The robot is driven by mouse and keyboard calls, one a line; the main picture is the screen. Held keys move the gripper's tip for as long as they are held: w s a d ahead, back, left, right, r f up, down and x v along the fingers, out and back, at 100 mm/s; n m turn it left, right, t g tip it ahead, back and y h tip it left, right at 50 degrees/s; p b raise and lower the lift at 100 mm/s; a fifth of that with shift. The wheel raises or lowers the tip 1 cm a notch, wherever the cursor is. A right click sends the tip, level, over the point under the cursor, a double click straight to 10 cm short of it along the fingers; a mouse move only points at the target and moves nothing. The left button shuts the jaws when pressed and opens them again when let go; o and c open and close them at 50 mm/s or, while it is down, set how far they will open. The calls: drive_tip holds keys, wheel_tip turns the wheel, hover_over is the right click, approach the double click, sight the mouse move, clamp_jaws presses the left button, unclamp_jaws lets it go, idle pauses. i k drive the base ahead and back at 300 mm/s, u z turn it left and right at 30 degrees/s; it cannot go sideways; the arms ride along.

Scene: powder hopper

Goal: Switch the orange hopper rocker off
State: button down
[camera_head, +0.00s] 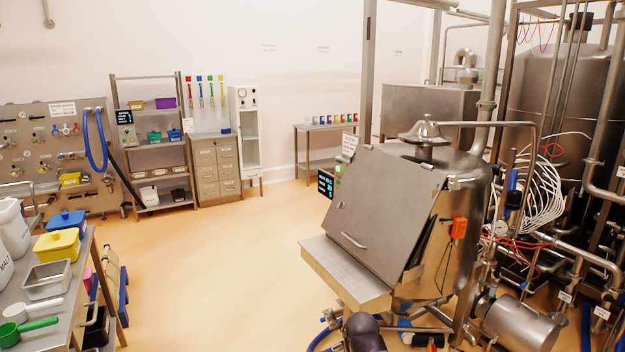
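The orange rocker box (459,228) is small and bright. It is mounted on the right side of the steel powder hopper (390,205), and a dark cable hangs below it. Its on or off position is too small to read. The hopper has a large slanted front panel with a handle and a flat steel ledge at its front. My gripper is not recognisable in this view, so its distance from the rocker does not show.
Pipes, a coiled white hose (540,195) and red cables crowd the right of the hopper. A steel table (85,290) with tubs and scoops stands at left. A shelf rack (160,160) and cabinets line the back wall. The floor (220,260) between is clear.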

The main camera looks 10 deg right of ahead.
sight(462, 228)
drive_tip(key=u, duration=0.3)
drive_tip(key=k, duration=0.75)
drive_tip(key=u, duration=0.75)
drive_tip(key=i, duration=1.85)
drive_tip(key=z, duration=0.8)
drive_tip(key=i, duration=0.5)
drive_tip(key=z, duration=0.7)
drive_tip(key=i, duration=0.55)
drive_tip(key=z, duration=0.25)
